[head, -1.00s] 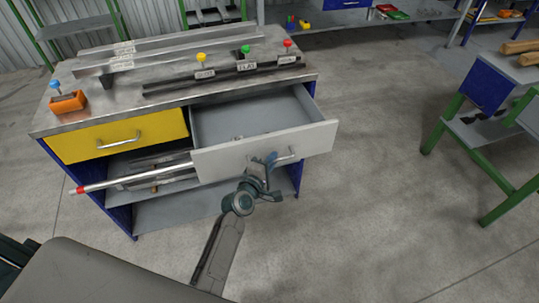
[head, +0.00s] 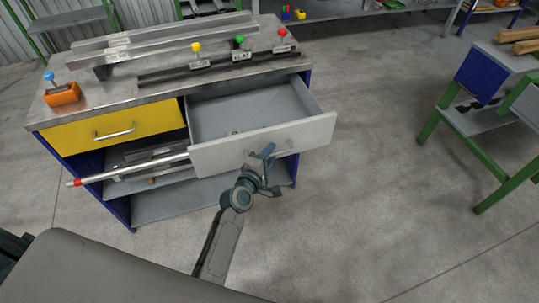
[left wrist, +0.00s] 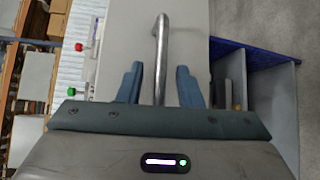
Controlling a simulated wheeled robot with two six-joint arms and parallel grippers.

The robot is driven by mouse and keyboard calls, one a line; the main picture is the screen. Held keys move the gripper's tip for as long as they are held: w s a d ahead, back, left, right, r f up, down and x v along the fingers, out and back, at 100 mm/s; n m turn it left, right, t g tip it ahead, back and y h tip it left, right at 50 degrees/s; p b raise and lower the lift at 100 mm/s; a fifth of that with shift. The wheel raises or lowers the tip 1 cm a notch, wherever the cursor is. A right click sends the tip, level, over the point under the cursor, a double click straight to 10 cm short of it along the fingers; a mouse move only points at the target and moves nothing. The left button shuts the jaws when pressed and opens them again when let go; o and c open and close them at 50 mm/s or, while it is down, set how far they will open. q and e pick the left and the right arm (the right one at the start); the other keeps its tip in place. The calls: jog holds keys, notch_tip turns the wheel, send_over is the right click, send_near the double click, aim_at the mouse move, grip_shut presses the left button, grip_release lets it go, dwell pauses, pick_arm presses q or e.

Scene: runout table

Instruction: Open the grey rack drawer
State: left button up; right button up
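The grey rack drawer (head: 220,157) stands pulled well out of the right side of the workbench, its empty-looking grey inside showing. Its bar handle (head: 284,147) is on the front panel, partly hidden by my left gripper. My left gripper (head: 268,170) is just in front of the drawer front, at the handle. In the left wrist view the handle (left wrist: 160,60) stands between the two blue fingers of the left gripper (left wrist: 160,84), with a gap on each side. The fingers are open. My right gripper is not in view.
A yellow drawer (head: 115,131) beside it is shut. A red-tipped rod (head: 120,174) sticks out of the shelf below, to the left. Metal bars and coloured knobs lie on the workbench top (head: 110,92). A green-legged table (head: 485,130) stands at right; the floor between is clear.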

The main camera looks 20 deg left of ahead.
pick_arm(q)
jog(key=b+v, duration=0.1)
jog(key=v, duration=0.9)
jog(key=shift+s, duration=0.4)
jog(key=s+a+f+m+g+y, duration=0.1)
jog(key=s+f+m+g, duration=0.2)
jog(key=f, duration=0.8)
jog(key=s+a+f+m+g, duration=0.2)
jog(key=s+f, duration=0.2)
jog(key=f, duration=0.7)
jog(key=s+a+f+m+g+y, duration=0.1)
jog(key=s+f+m+g, duration=0.2)
jog(key=f, duration=0.7)
jog(key=s+a+f+m+g, duration=0.2)
jog(key=s+f, duration=0.4)
jog(key=s, duration=0.4)
jog(key=s+a+f+m+g+y, duration=0.1)
jog(key=s+a+f+m+g, duration=0.1)
jog(key=s+a+f+m, duration=0.2)
jog(key=s+a+f+m+g+y, duration=0.1)
jog(key=s+a+f+m+g, duration=0.1)
jog(key=s+f, duration=0.7)
jog(key=s+a+m, duration=0.1)
jog(key=s, duration=0.6)
jog(key=shift+s+a+f+m+g, duration=0.15)
jog(key=shift+a+f+m+g, duration=0.1)
jog(key=shift+f+m+g, duration=0.15)
